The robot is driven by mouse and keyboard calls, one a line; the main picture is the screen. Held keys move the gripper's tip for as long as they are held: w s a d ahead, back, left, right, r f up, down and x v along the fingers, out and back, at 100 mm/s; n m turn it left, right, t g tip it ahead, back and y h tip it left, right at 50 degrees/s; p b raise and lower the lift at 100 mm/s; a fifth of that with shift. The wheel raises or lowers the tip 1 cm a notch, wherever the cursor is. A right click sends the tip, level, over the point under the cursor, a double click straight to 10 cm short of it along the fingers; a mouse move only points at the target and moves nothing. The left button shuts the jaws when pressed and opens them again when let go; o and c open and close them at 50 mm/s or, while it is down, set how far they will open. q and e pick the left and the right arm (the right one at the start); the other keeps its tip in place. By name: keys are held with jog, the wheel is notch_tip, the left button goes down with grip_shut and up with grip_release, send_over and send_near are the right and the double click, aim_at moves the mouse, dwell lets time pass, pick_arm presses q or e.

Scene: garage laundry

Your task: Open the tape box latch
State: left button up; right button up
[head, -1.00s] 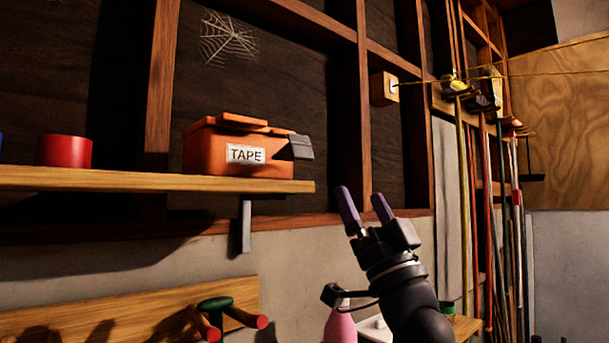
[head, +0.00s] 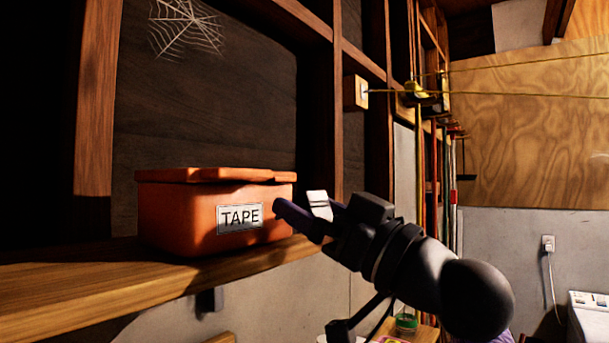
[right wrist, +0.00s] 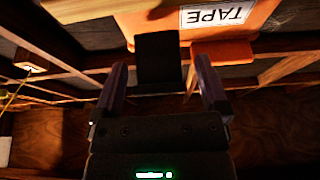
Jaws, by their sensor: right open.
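The orange tape box (head: 180,217), with a white TAPE label (head: 240,217), stands on the wooden shelf at the left in the head view; its lid lies on top. My right gripper (head: 300,212) is at that end, fingers pointing left to the box. In the right wrist view the flap (right wrist: 158,58) looks dark and lies between the two spread fingers (right wrist: 162,72), with gaps on both sides. My left gripper is not in view.
The shelf (head: 90,290) runs under the box, close to my right gripper. A wall stud (head: 97,110) stands behind at the left. Long-handled tools (head: 440,190) hang farther back at the right. Space right of my gripper looks open.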

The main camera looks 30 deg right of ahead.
jog(key=shift+w+a+r, duration=0.15)
jog(key=shift+w+r, duration=0.1)
jog(key=shift+w, duration=0.1)
jog(key=shift+f, duration=0.1)
grip_shut()
jog(key=r+g+p, duration=0.1)
jog(key=p, duration=0.1)
jog(key=shift+p, duration=0.35)
jog(key=shift+h, duration=0.3)
jog(key=shift+w+f+g, duration=0.1)
jog(key=shift+f+g, duration=0.1)
jog(key=shift+g, duration=0.1)
grip_release()
